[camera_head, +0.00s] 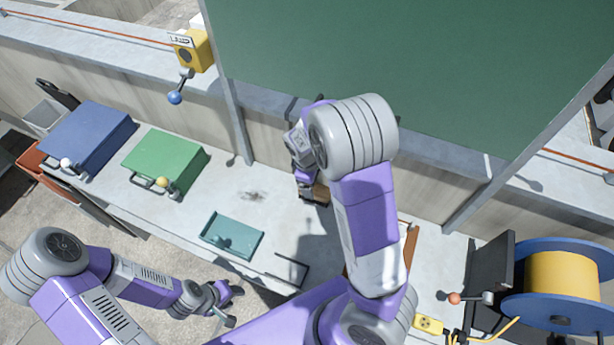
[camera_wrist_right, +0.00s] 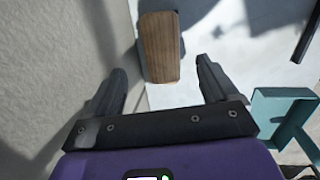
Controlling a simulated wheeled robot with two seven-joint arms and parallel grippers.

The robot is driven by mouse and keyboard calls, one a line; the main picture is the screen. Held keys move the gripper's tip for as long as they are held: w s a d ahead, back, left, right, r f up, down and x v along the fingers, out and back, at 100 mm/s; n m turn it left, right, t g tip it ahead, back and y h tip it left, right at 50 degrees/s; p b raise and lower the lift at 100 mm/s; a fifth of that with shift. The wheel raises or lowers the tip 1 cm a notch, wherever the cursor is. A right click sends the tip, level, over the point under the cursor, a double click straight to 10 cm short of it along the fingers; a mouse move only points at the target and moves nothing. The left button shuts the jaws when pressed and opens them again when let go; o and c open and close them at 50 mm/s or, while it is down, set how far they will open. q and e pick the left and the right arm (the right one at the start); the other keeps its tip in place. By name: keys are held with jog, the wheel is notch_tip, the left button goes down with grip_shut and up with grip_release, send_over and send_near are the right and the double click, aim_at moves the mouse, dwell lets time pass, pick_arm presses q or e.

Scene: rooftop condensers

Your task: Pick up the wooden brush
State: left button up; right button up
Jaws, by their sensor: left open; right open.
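The wooden brush (camera_wrist_right: 160,48) lies on the pale bench in the right wrist view, its brown wooden back facing up. In that view it lies ahead of my open right gripper (camera_wrist_right: 163,76), its near end between the fingertips in the picture, with nothing held. In the head view the brush (camera_head: 318,194) is a small brown patch at the back of the bench, largely hidden by my right gripper (camera_head: 307,185) and arm. I cannot tell the gap between fingers and brush. My left gripper (camera_head: 228,302) is open and empty off the bench's front edge.
A teal tray (camera_head: 232,236) sits on the bench. Green (camera_head: 166,162) and blue (camera_head: 88,136) boxes with handles stand to the left. A wall runs close behind the brush. A cable reel (camera_head: 562,285) stands at the right. Bench between green box and brush is clear.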

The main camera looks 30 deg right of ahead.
aim_at(315, 190)
jog(key=f, duration=0.2)
jog(key=f+b, duration=0.1)
jog(key=f, duration=0.1)
jog(key=d+f, duration=0.1)
jog(key=f, duration=0.2)
jog(key=shift+s, duration=0.1)
jog(key=shift+f, duration=0.15)
jog(key=shift+c, duration=0.5)
jog(key=c, duration=1.1)
jog(key=shift+o, duration=0.2)
